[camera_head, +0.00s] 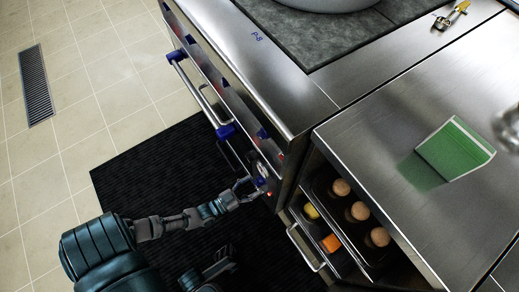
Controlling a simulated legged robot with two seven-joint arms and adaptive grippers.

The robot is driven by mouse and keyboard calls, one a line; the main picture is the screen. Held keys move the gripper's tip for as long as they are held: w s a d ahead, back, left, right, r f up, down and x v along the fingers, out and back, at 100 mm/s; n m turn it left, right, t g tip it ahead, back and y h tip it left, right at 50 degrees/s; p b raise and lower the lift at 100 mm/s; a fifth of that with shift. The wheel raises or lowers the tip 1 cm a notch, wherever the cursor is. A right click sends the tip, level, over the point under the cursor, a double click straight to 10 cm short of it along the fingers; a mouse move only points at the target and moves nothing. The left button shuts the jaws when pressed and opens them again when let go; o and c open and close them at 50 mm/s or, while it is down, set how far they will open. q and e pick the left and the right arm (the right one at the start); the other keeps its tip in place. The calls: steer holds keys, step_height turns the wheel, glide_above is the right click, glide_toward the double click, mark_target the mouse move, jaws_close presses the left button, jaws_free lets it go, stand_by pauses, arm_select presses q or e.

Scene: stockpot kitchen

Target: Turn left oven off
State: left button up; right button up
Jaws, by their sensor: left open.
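The steel stove and oven unit (240,50) runs diagonally across the upper middle. Its front faces left and is seen steeply from above, with dark blue controls along it and a bar handle (200,92) with blue ends. A small red light (269,194) glows near the front's lower end. My left gripper (256,188) is open, close to the front beside this light. I cannot tell whether it touches a knob. It appears to hold nothing.
A steel counter (400,130) on the right bears a green, pale-edged block (455,150). Below it are open shelves with several round brown items (358,211) and a lower handle (303,248). A dark mat (150,165) covers the floor by the oven.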

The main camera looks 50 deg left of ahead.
arm_select(q)
steer(key=shift+w+d, duration=0.15)
steer(key=shift+w, duration=1.05)
steer(key=c, duration=1.1)
steer(key=shift+c, duration=0.2)
